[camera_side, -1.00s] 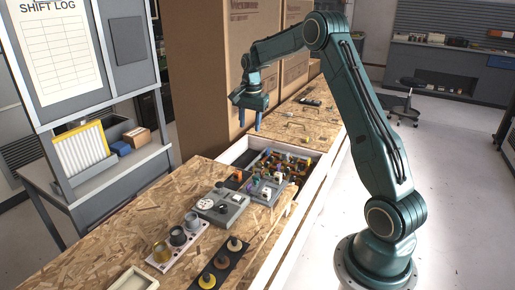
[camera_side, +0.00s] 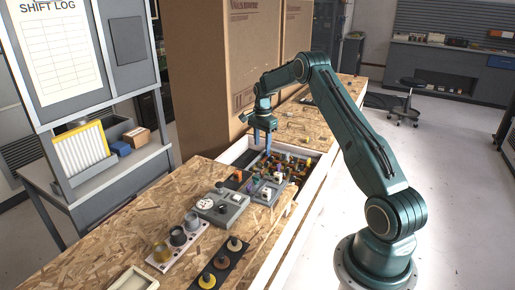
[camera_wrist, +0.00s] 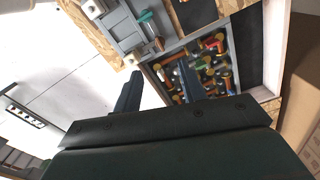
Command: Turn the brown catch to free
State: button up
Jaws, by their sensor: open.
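My gripper (camera_side: 262,150) is open and empty, its blue fingers pointing down over the far-left part of the tray of small coloured parts (camera_side: 304,177). In the wrist view my gripper (camera_wrist: 160,68) shows two dark fingers apart, with the tray's crowded parts (camera_wrist: 209,62) beyond the right one. Orange, yellow, red and green pieces show there, too small and crowded for me to single out a brown catch. A grey panel with small fittings (camera_side: 264,192) lies at the tray's near side. The fingers appear to touch nothing.
A grey unit with a round white dial (camera_side: 205,204), a plate of cups (camera_side: 178,237) and a black strip of knobs (camera_side: 221,262) stand on the near board. Tall cardboard boxes (camera_side: 215,80) rise behind my gripper. The board beyond the tray holds small handles.

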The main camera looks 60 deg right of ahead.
aim_at(262, 170)
notch_tip(262, 170, down, 13)
jog(key=shift+f, duration=0.1)
dwell(0.6)
grip_shut()
